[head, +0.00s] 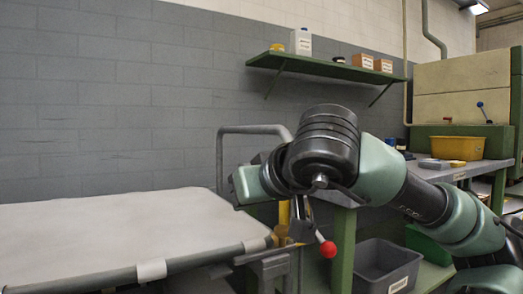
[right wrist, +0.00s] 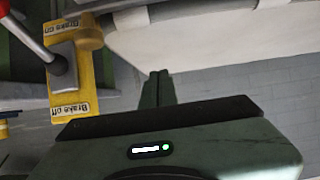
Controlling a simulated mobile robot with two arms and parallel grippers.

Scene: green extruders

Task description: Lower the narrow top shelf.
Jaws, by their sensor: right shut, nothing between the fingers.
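A narrow green shelf (head: 330,68) is fixed high on the grey wall, level on its brackets, with several small items on it. A lever with a red ball knob (head: 328,249) hangs below my right arm in the head view. In the right wrist view, the grey lever pivot (right wrist: 63,66) sits on a yellow plate (right wrist: 88,80) marked "Brake on" and "Brake off". The lever's red grip (right wrist: 10,10) shows at the top left. My right gripper (right wrist: 158,74) is shut and empty, to the right of the yellow plate and apart from it. My left gripper is not in view.
A white-topped table (head: 120,235) with a grey rail (head: 220,160) fills the left. A green-framed workbench (head: 343,250) stands behind my right arm, with a yellow bin (head: 457,148) on it and a grey crate (head: 385,266) below. The wall before the shelf is clear.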

